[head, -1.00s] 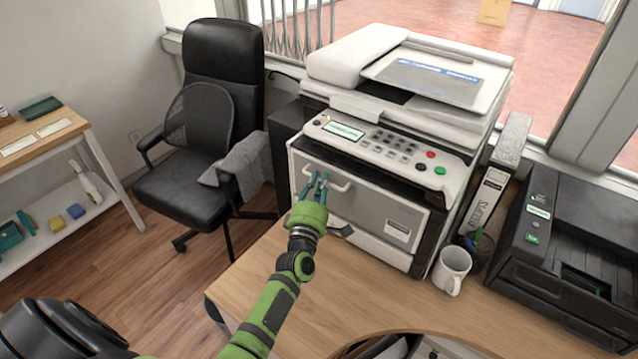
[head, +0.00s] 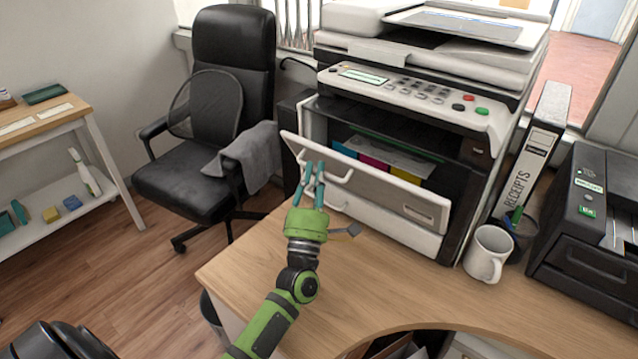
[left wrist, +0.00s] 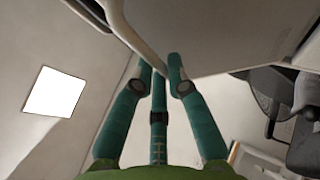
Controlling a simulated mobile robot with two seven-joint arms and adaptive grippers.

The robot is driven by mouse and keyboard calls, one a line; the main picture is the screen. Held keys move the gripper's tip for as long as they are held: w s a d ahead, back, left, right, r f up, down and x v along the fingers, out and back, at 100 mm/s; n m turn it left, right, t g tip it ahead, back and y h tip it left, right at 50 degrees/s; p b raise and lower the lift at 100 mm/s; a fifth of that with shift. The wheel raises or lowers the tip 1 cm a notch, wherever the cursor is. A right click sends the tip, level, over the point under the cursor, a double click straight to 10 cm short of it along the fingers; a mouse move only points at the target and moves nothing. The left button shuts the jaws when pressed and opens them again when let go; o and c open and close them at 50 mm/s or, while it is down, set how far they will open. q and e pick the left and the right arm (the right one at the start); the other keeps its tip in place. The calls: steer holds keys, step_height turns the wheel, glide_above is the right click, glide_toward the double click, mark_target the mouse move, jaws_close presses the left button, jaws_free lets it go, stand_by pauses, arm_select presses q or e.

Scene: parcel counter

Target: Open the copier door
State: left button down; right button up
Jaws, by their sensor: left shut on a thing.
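The copier (head: 425,95) stands on the wooden counter by the window. Its grey front door (head: 375,187) is tilted outward, partly open, with its lower edge near the copier body. Coloured cartridges (head: 375,160) show in the gap behind it. My left gripper (head: 314,172), green with teal fingers, is shut on the white door handle (head: 325,168) at the door's left part. In the left wrist view the handle (left wrist: 140,40) runs between the fingertips (left wrist: 160,62). The fingers partly hide the handle in the head view. My right gripper is not in view.
A white mug (head: 487,254), a pen cup (head: 515,238) and a receipts binder (head: 533,150) stand right of the copier. A black printer (head: 585,225) is farther right. An office chair (head: 215,130) with a grey cloth stands at left. The counter front (head: 400,290) is clear.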

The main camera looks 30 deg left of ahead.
arm_select(q)
steer(key=shift+s+f+b, duration=0.35)
steer(key=shift+f, duration=0.15)
steer(key=c, duration=1.2)
jaws_free()
steer(key=shift+s+d+f, duration=0.3)
steer(key=shift+s+d, duration=0.5)
steer(key=shift+s, duration=1.5)
steer(key=shift+s+d+f, duration=0.25)
steer(key=shift+s+d, duration=0.6)
steer(key=shift+s, duration=1.4)
steer(key=shift+s+d+f, duration=0.3)
steer(key=shift+s+d, duration=0.5)
steer(key=shift+s, duration=1.5)
